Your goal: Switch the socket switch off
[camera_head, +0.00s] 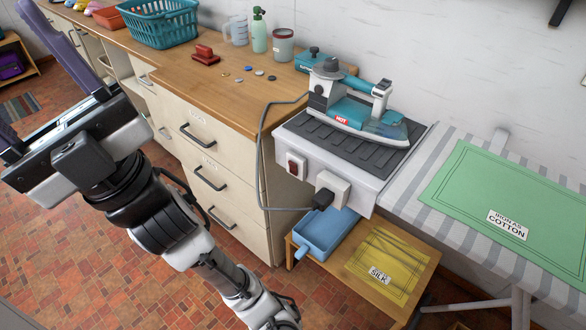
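The socket switch (296,165) is a small red rocker on a pale plate. It sits on the front face of the white iron station, to the left of the socket (332,188). A black plug (322,199) sits at the socket, and its grey cord runs up to the iron. I cannot tell which way the rocker is tipped. My gripper (30,75) is at the left, well away from the switch, with its purple fingers spread wide and nothing seen between them. One finger is partly cut off by the picture's edge.
A teal iron (360,115) marked HOT stands on the station's dark pad. The grey cord (262,150) loops left of the switch, beside the drawer unit (215,165). Below are a blue tray (320,240) and a yellow cloth (385,262). An ironing board (425,165) stands to the right.

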